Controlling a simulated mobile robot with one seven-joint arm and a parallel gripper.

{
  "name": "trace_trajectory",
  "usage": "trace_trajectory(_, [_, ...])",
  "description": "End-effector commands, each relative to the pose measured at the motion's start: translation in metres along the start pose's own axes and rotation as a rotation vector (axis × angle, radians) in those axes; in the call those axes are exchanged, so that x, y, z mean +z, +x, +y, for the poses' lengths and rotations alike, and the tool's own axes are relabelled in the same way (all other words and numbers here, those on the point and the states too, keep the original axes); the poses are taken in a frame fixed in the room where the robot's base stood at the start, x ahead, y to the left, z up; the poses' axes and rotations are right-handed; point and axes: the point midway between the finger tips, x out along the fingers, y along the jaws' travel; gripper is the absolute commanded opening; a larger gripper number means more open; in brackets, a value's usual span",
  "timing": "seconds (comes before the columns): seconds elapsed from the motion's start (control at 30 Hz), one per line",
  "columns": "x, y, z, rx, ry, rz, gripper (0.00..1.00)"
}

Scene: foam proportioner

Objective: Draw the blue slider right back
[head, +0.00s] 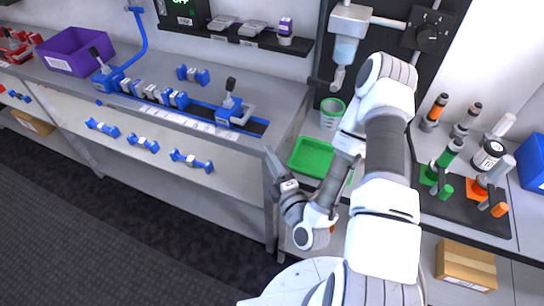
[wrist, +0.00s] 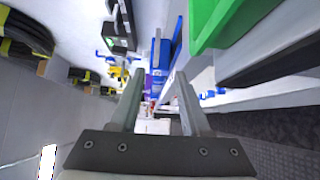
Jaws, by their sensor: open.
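A blue slider block (head: 230,107) with a dark upright handle sits near the right end of a long dark track (head: 195,110) in the grey bench top. A grey bracket stands beside it. A second blue piece with a dark handle (head: 104,72) stands at the track's left end, joined to a curved blue arm. My gripper (head: 270,160) is beyond the bench's right end, in front of the green tray, apart from both blue pieces. In the wrist view my gripper (wrist: 157,92) is open with nothing between its fingers. I cannot clearly pick out the slider there.
A purple bin (head: 75,51) stands at back left. A green tray (head: 312,157) and a green-rimmed cup (head: 331,112) are near my arm. The floor (head: 120,225) in front is clear.

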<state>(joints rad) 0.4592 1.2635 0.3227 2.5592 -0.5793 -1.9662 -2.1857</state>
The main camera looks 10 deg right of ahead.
Motion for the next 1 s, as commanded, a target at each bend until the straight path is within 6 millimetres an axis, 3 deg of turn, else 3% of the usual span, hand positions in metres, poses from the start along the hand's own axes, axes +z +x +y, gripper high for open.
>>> trace_trajectory(0.67, [-0.002,-0.005,0.001,0.005,-0.002,0.000,0.46])
trace_trajectory(0.77, [-0.009,-0.003,-0.011,-0.031,-0.022,0.020,0.46])
trace_trajectory(1.0, [-0.029,0.003,-0.061,-0.193,-0.128,0.071,0.46])
